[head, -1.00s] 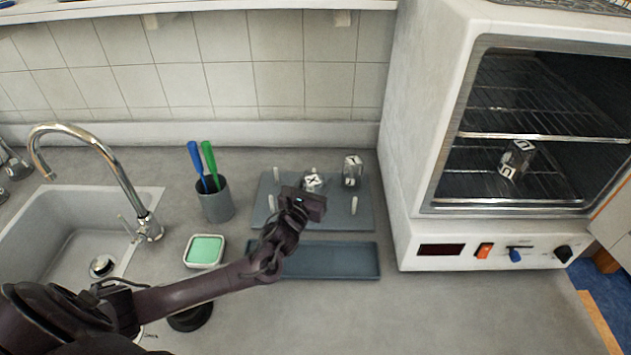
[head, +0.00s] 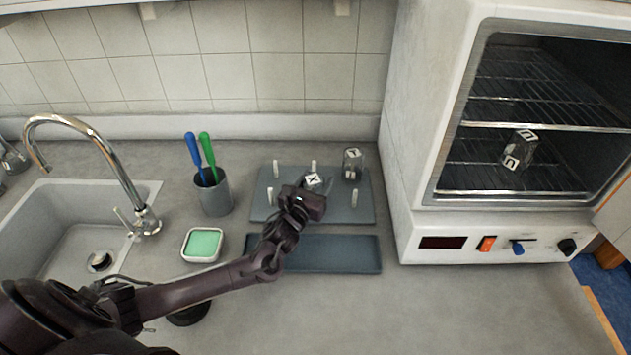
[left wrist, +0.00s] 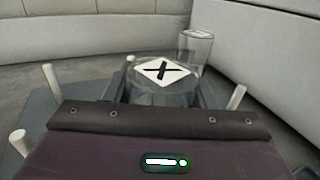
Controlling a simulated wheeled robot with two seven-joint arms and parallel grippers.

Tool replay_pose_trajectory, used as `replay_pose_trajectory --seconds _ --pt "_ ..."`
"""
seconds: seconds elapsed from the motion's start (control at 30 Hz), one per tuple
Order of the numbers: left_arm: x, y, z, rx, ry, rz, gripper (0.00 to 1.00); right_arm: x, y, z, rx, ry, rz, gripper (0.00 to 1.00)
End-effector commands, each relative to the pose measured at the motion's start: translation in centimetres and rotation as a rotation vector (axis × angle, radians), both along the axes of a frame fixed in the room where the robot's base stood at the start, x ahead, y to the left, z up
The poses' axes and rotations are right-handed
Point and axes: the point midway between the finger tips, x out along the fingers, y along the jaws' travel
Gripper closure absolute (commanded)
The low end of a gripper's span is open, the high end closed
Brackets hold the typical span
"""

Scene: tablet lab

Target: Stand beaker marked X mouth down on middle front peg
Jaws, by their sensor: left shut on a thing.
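The beaker marked X (head: 314,181) is clear glass with a white X label on its upward-facing base, so it is mouth down. It also shows in the left wrist view (left wrist: 162,72), about upright. My left gripper (head: 313,192) is shut on it, over the middle of the grey peg board (head: 362,212). The front left peg (head: 270,196) and front right peg (head: 354,197) are bare. The middle front peg is hidden behind my gripper and the beaker, so I cannot tell whether the beaker touches it. My right gripper is out of view.
Another marked beaker (head: 352,164) stands at the board's back right. Bare pegs (head: 276,168) show at the back. An empty blue-grey tray (head: 340,255) lies in front. A pen cup (head: 213,196) and green sponge dish (head: 202,244) are left, an oven (head: 410,150) right.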

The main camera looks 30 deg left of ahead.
Motion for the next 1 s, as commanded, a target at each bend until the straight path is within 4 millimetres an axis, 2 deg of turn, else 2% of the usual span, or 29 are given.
replay_pose_trajectory --seconds 0.17,0.2,0.4,0.73,1.0 --pt "0.0 0.0 -0.3 -0.001 -0.001 0.000 0.76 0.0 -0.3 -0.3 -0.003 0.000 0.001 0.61" --pt "0.0 0.0 -0.3 -0.001 -0.001 0.000 0.48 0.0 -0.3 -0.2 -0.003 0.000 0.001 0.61" --pt "0.0 0.0 -0.3 0.000 -0.001 0.000 0.24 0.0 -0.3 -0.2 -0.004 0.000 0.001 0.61" --pt "-0.5 0.0 -0.4 0.001 0.000 -0.001 0.24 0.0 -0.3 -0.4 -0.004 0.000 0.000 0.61" --pt "-4.8 -0.3 -0.6 0.000 0.003 -0.002 0.24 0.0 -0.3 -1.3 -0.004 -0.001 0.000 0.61"
